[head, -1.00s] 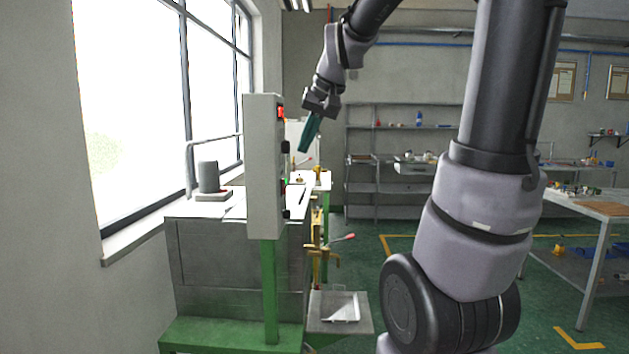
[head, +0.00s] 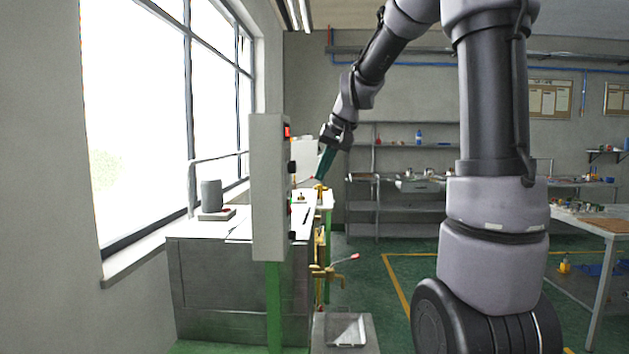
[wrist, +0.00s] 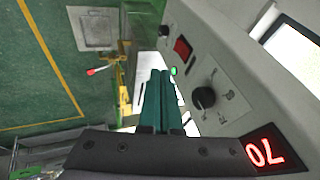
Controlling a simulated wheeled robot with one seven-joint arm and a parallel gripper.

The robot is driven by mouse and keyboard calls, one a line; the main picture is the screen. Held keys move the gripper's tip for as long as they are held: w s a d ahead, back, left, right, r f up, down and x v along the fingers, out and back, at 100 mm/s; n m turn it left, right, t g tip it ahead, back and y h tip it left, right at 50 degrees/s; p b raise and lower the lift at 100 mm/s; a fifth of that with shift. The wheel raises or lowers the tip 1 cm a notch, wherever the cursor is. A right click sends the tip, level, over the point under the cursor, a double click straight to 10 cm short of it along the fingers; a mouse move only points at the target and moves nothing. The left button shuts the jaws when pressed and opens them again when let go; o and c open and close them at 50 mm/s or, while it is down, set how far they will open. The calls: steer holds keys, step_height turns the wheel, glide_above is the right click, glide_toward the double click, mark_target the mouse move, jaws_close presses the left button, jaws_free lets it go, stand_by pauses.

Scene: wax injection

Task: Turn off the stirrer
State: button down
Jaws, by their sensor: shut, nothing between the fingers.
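The control box (head: 268,190) is a tall grey panel on a green post, seen nearly edge-on in the head view. In the wrist view its face (wrist: 222,75) shows a large black knob (wrist: 204,97), a red square switch (wrist: 183,48), a small lit green light (wrist: 173,71), another black knob (wrist: 165,32) and a red display (wrist: 264,150). My gripper (head: 322,176) has teal fingers and is shut and empty. In the wrist view the gripper (wrist: 159,74) points along the panel face, beside the large knob and apart from it. Which control is the stirrer's cannot be told.
A metal machine (head: 240,275) with a white top stands behind the box by the window. A brass valve (head: 325,272) with a red-tipped lever sticks out right of it. Shelves (head: 410,205) and a table (head: 605,224) stand farther off. Green floor lies between.

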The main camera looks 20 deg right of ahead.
mark_target(289, 206)
steer(key=w+a+f, duration=0.4)
steer(key=a+f, duration=0.1)
steer(key=f, duration=0.3)
steer(key=shift+w+a+f, duration=0.35)
steer(key=shift+a+f, duration=0.15)
steer(key=shift+f, duration=0.1)
